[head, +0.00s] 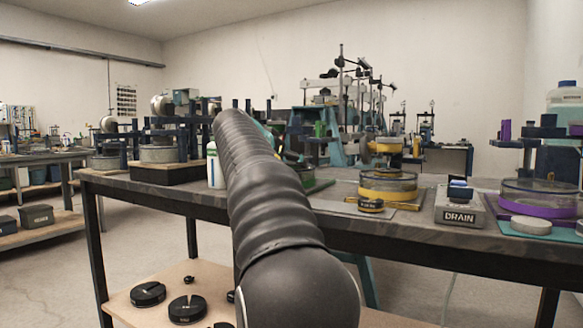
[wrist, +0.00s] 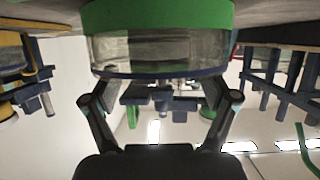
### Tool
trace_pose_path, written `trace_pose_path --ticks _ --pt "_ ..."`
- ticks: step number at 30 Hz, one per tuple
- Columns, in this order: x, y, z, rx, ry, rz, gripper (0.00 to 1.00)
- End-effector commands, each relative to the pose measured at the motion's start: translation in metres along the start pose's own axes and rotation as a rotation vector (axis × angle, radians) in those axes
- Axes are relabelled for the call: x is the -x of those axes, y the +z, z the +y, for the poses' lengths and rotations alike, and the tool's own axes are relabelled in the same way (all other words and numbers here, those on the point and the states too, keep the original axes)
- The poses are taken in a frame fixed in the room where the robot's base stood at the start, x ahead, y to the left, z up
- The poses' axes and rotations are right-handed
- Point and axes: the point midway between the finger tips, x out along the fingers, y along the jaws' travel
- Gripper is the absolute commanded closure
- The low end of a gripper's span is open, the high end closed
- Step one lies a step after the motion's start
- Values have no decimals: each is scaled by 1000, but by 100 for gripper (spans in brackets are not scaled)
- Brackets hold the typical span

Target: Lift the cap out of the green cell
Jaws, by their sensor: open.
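The green cell (wrist: 160,18) is a clear round vessel with a green band and a dark blue rim. It fills the upper middle of the wrist view, which looks upside down. My gripper (wrist: 157,88) is open, its two fingers apart on the left and right of the cell's rim. I cannot tell whether they touch it. No cap can be made out clearly in the green cell. In the head view my arm hides most of the cell; a dark green part (head: 306,176) shows just right of it. My gripper is hidden there.
Further right are a grey DRAIN block (head: 460,210) and a purple cell (head: 540,199). A white bottle (head: 215,168) stands left of my arm. Frames rise behind.

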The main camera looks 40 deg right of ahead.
Motion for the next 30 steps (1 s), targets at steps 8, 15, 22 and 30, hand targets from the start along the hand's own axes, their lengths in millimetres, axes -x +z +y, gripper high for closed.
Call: trace_pose_path --ticks 8,15,22,30 --pt "-4 0 0 -1 -1 0 17" --pt "-4 0 0 -1 -1 0 77" --pt "-4 -1 0 -1 -1 1 93" --pt "0 -12 0 -3 -2 3 93"
